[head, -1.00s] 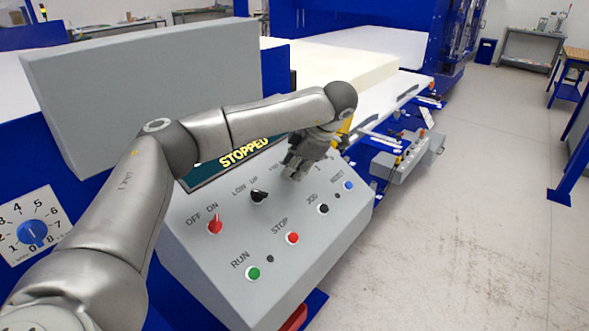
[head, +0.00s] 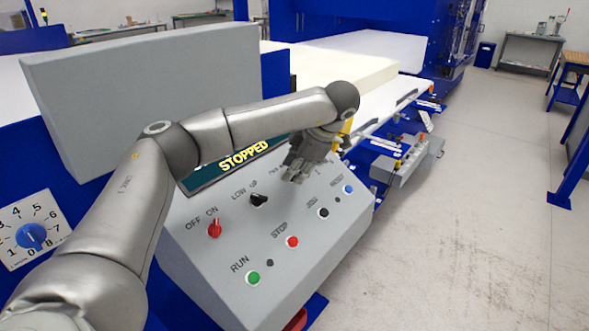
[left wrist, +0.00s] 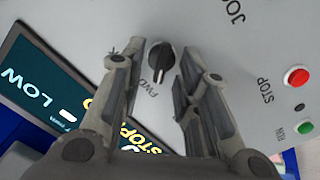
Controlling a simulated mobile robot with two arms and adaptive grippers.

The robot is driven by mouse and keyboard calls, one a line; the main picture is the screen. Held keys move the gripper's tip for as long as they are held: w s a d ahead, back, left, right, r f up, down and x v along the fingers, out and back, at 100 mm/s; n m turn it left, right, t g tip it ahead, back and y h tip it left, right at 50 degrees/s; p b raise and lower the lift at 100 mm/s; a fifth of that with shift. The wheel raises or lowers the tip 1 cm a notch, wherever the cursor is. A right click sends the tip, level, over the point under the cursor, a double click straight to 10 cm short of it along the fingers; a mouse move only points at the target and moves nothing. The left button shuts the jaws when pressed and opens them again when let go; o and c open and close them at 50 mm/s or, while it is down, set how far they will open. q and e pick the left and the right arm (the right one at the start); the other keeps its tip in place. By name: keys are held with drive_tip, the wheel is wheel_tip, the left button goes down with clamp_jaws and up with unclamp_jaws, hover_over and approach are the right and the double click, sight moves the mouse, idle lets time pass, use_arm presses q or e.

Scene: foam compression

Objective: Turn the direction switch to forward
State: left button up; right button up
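The direction switch (left wrist: 161,57) is a black knob on the grey control panel, with the label FWD beside it in the left wrist view. A pale line on the knob points toward the bottom of that view. My left gripper (left wrist: 160,75) is open, with its two fingers apart on either side of the knob; I see no contact. In the head view my left gripper (head: 302,160) is over the upper part of the panel and hides the switch. My right gripper is in neither view.
The panel (head: 215,282) also carries a red OFF/ON switch (head: 215,228), a black LOW/UP switch (head: 258,199), a red STOP button (head: 292,242), a green RUN button (head: 253,278) and a blue button (head: 348,189). The display (head: 240,158) reads STOPPED.

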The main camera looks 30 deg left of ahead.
use_arm(q)
drive_tip(key=v, duration=1.1)
drive_tip(key=shift+r, duration=0.2)
